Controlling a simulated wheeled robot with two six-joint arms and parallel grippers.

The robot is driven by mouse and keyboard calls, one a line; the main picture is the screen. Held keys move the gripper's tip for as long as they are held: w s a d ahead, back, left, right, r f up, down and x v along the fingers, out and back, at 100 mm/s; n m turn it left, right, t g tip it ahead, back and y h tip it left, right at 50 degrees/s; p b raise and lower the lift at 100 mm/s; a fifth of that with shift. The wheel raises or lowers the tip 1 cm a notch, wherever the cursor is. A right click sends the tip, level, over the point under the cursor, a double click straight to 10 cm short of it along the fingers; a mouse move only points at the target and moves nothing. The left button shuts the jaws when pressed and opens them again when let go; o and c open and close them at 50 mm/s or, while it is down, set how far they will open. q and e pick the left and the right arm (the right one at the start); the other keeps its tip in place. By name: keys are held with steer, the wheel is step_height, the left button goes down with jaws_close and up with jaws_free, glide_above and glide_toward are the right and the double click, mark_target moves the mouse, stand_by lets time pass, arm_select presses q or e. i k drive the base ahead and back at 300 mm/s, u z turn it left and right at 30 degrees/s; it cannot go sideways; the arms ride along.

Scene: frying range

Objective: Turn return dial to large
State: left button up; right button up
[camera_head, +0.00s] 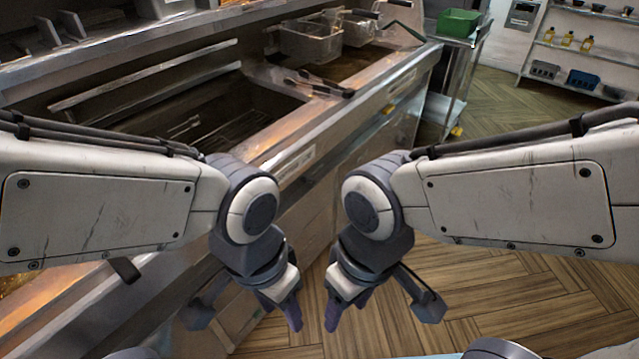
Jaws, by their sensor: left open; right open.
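My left gripper (293,318) hangs pointing down in front of the frying range (290,150), near the middle bottom of the head view. My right gripper (331,318) hangs just to the right of it, also pointing down, over the wooden floor. Both are open and hold nothing that I can see. They are apart from the range front. I cannot make out the return dial; my arms hide part of the range front.
Wire fry baskets (308,40) sit at the range's far end, with black-handled tongs (318,86) on its edge. A green bin (458,22) stands on a metal cart beyond. Wall shelves (580,55) hold bottles and crates at back right. The wooden floor (540,290) is clear at right.

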mark_target(308, 181)
steer(key=u, duration=0.15)
steer(key=k, duration=0.4)
steer(key=z, duration=1.25)
steer(key=i, duration=1.15)
steer(key=u, duration=0.7)
steer(key=i, duration=0.3)
steer(key=u, duration=0.4)
